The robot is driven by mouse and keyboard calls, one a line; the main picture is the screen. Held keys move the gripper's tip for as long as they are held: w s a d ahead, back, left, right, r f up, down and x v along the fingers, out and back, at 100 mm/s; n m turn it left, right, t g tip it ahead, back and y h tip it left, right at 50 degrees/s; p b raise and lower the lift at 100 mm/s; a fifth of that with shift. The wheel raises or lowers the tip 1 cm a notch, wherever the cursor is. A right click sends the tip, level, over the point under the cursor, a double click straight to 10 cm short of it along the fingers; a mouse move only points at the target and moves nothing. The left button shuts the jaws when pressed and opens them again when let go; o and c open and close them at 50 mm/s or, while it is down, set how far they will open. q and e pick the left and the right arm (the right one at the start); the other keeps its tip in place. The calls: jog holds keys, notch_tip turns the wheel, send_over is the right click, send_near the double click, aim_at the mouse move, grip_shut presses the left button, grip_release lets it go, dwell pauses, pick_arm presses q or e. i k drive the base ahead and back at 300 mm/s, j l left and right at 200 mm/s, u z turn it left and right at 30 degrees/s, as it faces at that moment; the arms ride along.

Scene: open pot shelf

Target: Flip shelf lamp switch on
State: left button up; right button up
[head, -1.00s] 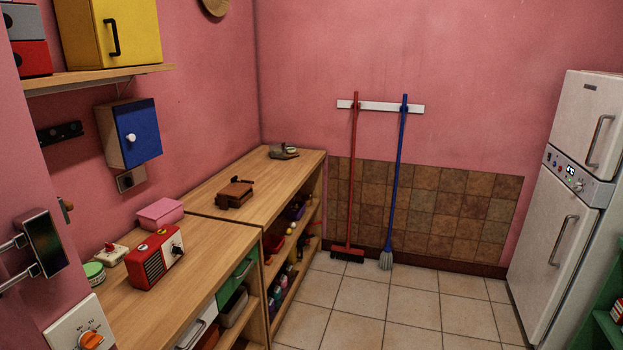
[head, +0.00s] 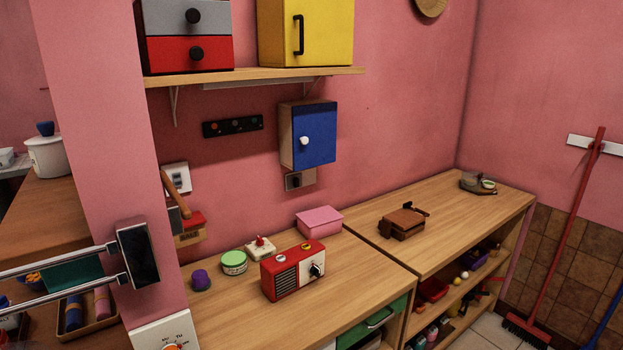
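A wooden wall shelf (head: 350,71) carries a grey and red drawer box and a yellow cabinet. A pale strip, perhaps the shelf lamp (head: 258,84), runs under it and looks unlit. Below is a black panel with coloured buttons (head: 232,126). A small wall box with a dark knob (head: 298,181) sits under the blue cabinet (head: 314,135). A white switch plate (head: 176,177) is on the wall near the pillar. I cannot tell which of these works the lamp.
The wooden counter (head: 225,318) holds a red radio (head: 292,270), a pink box (head: 319,221), a green-lidded tin (head: 233,263) and a white block with a red top (head: 260,248). The counter's front strip is clear.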

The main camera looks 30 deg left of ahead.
aim_at(177, 178)
jog(key=i+u, duration=0.15)
jog(key=u, duration=0.3)
jog(key=i+u, duration=0.15)
jog(key=u, duration=0.3)
jog(key=i+u, duration=0.2)
jog(key=u, duration=0.25)
jog(key=i+l+u, duration=0.1)
jog(key=u, duration=0.35)
jog(key=i+l+u, duration=0.15)
jog(key=u, duration=0.2)
jog(key=l+z, duration=0.15)
jog(key=l, duration=0.25)
jog(key=i+l+z, duration=0.15)
jog(key=l, duration=0.2)
jog(key=l+z, duration=0.15)
jog(key=l, duration=0.25)
jog(key=i+l+z, duration=0.15)
jog(key=l, duration=0.2)
